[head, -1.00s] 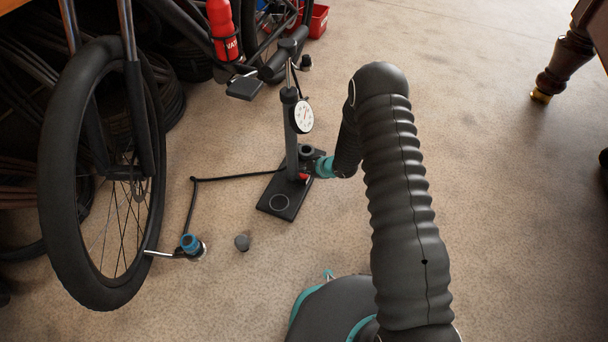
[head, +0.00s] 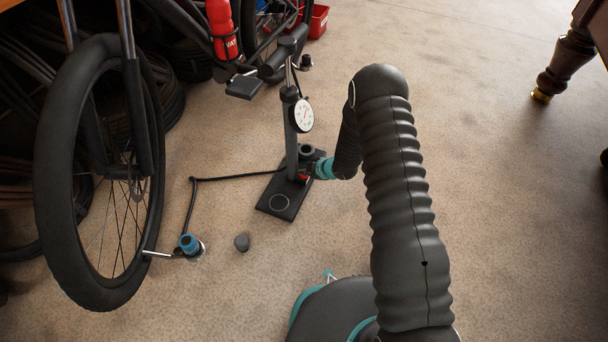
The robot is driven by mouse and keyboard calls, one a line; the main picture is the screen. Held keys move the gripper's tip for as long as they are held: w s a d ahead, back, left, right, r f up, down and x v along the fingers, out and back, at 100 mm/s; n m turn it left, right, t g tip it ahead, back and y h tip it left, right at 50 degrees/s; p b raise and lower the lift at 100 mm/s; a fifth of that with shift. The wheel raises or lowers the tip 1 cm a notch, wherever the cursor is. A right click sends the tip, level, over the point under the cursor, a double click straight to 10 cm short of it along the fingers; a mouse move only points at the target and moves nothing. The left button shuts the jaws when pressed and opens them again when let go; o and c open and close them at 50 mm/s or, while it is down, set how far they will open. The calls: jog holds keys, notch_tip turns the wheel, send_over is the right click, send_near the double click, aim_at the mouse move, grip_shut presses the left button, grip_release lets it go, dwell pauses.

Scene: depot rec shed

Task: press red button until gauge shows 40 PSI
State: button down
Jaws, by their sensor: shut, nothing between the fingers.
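The floor pump (head: 291,140) stands upright on its black base plate (head: 268,207), with a T-handle on top. Its round white gauge (head: 303,115) faces me, but the dial is too small to read. The red button (head: 304,178) shows as a small red patch low on the pump, partly hidden by my gripper. My gripper (head: 307,172) is shut at the pump's foot, right at the red button. I cannot tell whether it presses the button. A black hose (head: 235,178) runs from the pump to a teal-topped valve head (head: 188,243) near the bicycle wheel (head: 70,265).
A bicycle with a red bottle (head: 222,28) stands behind the pump at the left, with stacked tyres beside it. A small dark cap (head: 241,242) lies on the floor. A wooden table leg (head: 566,60) is at upper right. The floor at right is clear.

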jog(key=shift+f, duration=0.45)
dwell(0.4)
dwell(0.3)
jog(key=shift+r+p, duration=0.4)
jog(key=shift+r, duration=0.55)
jog(key=shift+r+p, duration=1.5)
jog(key=shift+r, duration=1)
